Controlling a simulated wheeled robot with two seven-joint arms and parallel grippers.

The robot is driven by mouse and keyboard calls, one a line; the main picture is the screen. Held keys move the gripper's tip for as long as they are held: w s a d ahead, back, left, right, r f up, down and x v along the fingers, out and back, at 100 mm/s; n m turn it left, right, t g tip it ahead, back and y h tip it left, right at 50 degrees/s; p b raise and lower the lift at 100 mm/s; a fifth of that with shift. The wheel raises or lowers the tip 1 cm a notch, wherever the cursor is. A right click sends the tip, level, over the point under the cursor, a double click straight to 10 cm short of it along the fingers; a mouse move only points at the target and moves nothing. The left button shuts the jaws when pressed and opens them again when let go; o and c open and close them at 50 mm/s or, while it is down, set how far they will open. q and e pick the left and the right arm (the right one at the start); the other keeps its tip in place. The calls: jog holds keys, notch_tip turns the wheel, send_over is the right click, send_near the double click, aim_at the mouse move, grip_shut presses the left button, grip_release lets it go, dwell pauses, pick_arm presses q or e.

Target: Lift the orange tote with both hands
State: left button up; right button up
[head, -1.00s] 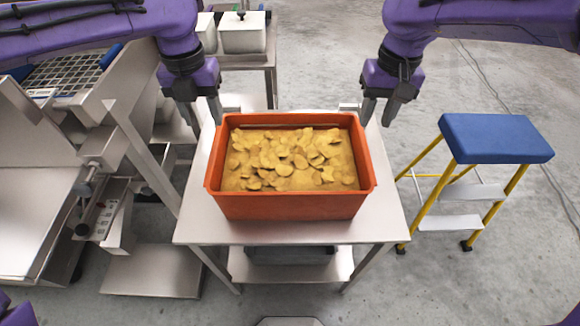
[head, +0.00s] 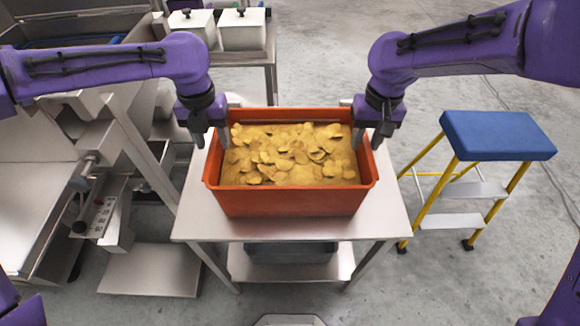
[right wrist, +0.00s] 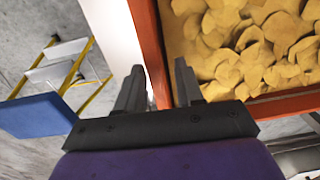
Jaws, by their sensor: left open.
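The orange tote (head: 290,203), full of yellow chips (head: 285,155), stands upright on a small steel table (head: 300,230). It also shows in the right wrist view (right wrist: 147,45). My left gripper (head: 210,138) is open at the tote's left side wall, near its far part. My right gripper (head: 368,138) is at the right side wall. In the right wrist view its two fingers (right wrist: 160,85) stand apart, with the tote's rim running between them. No clear grip shows. The contact of the left fingers with the wall is too small to tell.
A blue-topped step stool (head: 497,136) with yellow legs stands to the right. Steel machinery (head: 100,190) stands close on the left. White lidded containers (head: 242,30) sit on a bench behind. Bare floor (head: 440,80) lies at the back right.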

pick_arm(q)
jog(key=shift+s+f, duration=0.1)
jog(key=shift+f, duration=1.2)
pick_arm(e)
jog(key=shift+s+f, duration=0.1)
jog(key=shift+f, duration=1.2)
pick_arm(q)
jog(key=c, duration=0.8)
pick_arm(e)
grip_shut()
pick_arm(q)
grip_shut()
jog(key=shift+d, duration=0.1)
pick_arm(e)
jog(key=shift+a, duration=0.15)
pick_arm(q)
jog(key=shift+s+d+r, duration=0.1)
jog(key=shift+d, duration=0.05)
pick_arm(e)
jog(key=shift+a+r, duration=0.1)
jog(key=shift+r, duration=0.05)
